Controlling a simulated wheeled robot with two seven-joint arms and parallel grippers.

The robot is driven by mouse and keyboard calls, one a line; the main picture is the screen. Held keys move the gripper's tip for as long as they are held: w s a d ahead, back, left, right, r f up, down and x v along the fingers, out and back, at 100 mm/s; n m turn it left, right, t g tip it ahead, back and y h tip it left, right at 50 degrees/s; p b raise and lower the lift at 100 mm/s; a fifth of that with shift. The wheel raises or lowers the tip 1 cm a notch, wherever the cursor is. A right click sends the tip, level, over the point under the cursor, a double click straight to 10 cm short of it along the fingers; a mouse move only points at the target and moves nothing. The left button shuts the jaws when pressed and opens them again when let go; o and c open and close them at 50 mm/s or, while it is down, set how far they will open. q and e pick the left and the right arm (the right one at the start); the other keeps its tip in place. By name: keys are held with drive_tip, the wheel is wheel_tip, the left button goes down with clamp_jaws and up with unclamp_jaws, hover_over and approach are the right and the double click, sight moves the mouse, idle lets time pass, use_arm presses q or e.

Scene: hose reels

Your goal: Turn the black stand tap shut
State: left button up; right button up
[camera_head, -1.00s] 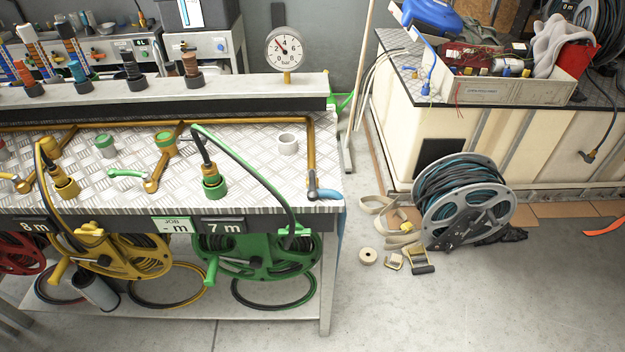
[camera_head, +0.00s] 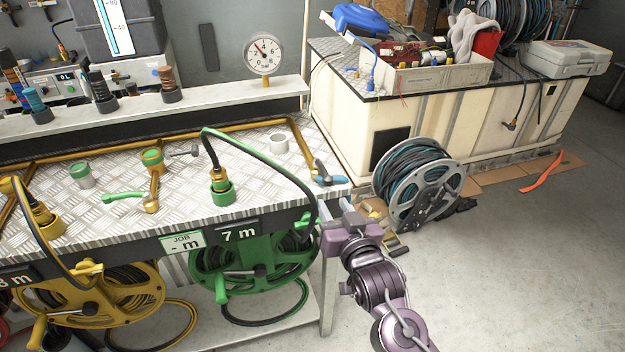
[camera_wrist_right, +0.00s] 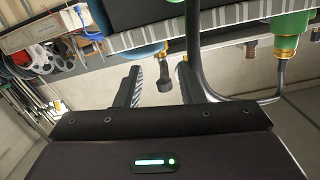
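No tap is clearly all black. A tap with a dark joint and a blue lever (camera_head: 332,180) sits at the bench's right end. A small dark lever-like part (camera_head: 184,152) lies beside the green-topped brass valve (camera_head: 152,160). My right gripper (camera_head: 334,208) is open and empty at the bench's front right corner, below the blue lever and apart from it. In the right wrist view, a dark grey knob-like part (camera_wrist_right: 165,85) shows beyond the gap between the fingers, below a blue-and-brass fitting (camera_wrist_right: 150,50). My left gripper is not in view.
The green hose reel (camera_head: 250,262) hangs under the bench (camera_head: 100,215), left of my right gripper. Its black hose (camera_head: 262,165) arches over the bench. A grey reel (camera_head: 420,185) stands on the floor to the right. Open floor lies at front right.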

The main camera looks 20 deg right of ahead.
sight(327, 176)
drive_tip(key=r, duration=0.1)
drive_tip(key=r+t, duration=0.1)
drive_tip(key=r, duration=0.1)
drive_tip(key=shift+w+d+r, duration=0.15)
drive_tip(key=shift+w+d, duration=0.05)
drive_tip(key=w+p, duration=0.1)
drive_tip(key=w, duration=0.5)
drive_tip(key=shift+a, duration=0.15)
drive_tip(key=shift+w, duration=0.7)
clamp_jaws()
